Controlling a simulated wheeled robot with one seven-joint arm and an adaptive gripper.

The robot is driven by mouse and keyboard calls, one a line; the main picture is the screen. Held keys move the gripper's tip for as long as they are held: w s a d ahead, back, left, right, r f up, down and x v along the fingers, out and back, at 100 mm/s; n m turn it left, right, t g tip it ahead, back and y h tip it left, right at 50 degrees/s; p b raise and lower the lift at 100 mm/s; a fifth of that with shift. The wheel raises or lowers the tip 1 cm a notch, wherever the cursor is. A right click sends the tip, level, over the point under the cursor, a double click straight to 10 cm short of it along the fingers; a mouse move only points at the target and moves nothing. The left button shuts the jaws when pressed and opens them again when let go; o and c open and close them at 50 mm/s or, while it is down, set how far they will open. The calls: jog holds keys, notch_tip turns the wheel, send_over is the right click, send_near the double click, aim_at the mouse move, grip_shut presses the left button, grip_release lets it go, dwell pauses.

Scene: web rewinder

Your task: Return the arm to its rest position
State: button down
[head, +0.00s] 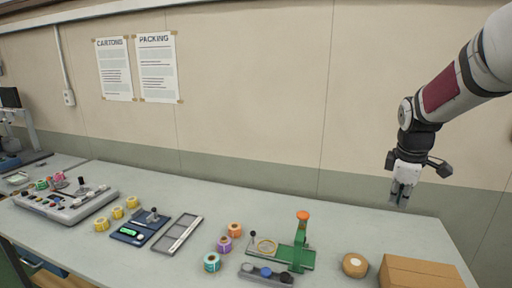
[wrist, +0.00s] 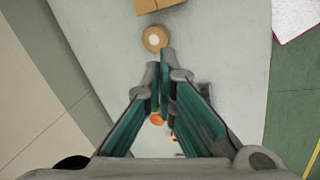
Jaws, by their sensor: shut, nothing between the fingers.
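My gripper (head: 399,192) hangs from my arm above the right end of the long table (head: 330,225), with its fingers pointing down. The wrist view shows the fingers (wrist: 163,62) brought together at their tips, with nothing held between them. A tan roll with a white centre (head: 355,265) stands on the table below my gripper, clear of it. The same roll also shows in the wrist view (wrist: 155,38) just past the fingertips.
A cardboard box (head: 420,273) sits at the front right. A green stand with an orange knob (head: 302,240), small colored rolls (head: 235,230), a grey frame (head: 176,234) and a control panel (head: 65,203) occupy the table leftward. A wall (head: 250,90) rises behind.

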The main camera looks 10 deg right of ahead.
jog(key=s+a+r+m+t, duration=0.15)
jog(key=s+a+r, duration=0.3)
jog(key=a, duration=0.45)
jog(key=s+a+r+m, duration=0.3)
jog(key=s+a, duration=0.2)
jog(key=a, duration=0.3)
jog(key=s+a+m+t+y, duration=0.1)
jog(key=s+a+m, duration=0.3)
jog(key=s+a, duration=0.5)
jog(key=shift+s+a+f+t+y, duration=0.35)
jog(key=shift+s+y, duration=0.35)
jog(key=shift+s, duration=0.55)
jog(key=shift+d, duration=0.1)
